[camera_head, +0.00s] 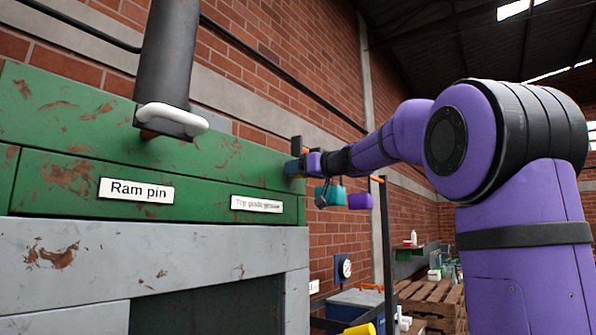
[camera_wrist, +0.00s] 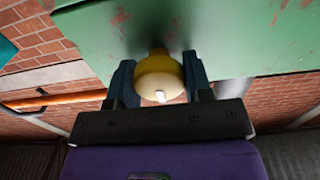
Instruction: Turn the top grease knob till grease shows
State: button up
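The grease knob (camera_wrist: 160,77) is a rounded yellow knob with a white mark on its face, on the green machine's side. It shows in the wrist view between the two dark fingers of my gripper (camera_wrist: 160,84). Both fingers appear to press on its sides. In the head view my gripper (camera_head: 297,165) is at the right end of the green beam (camera_head: 235,165), and the knob is hidden there. A faded label (camera_head: 257,204), seemingly reading "Top guide grease", is below and left of the gripper. I see no grease.
A white handle (camera_head: 170,118) sits on the dark ram above the "Ram pin" label (camera_head: 136,190). Teal and purple items (camera_head: 345,198) hang near a dark post (camera_head: 388,260) below my forearm. A gauge (camera_head: 343,268) is on the brick wall. Pallets (camera_head: 430,300) stand behind.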

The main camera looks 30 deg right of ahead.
jog(key=c, duration=0.3)
jog(key=m, duration=0.4)
jog(key=shift+d+m, duration=0.1)
jog(key=shift+m, duration=0.2)
jog(key=m, duration=0.3)
jog(key=shift+m, duration=0.4)
jog(key=m, duration=0.4)
jog(key=shift+d+f, duration=0.1)
jog(key=shift+f, duration=0.05)
jog(key=shift+f+m, duration=0.1)
jog(key=shift+m, duration=2.6)
jog(key=shift+w, duration=0.1)
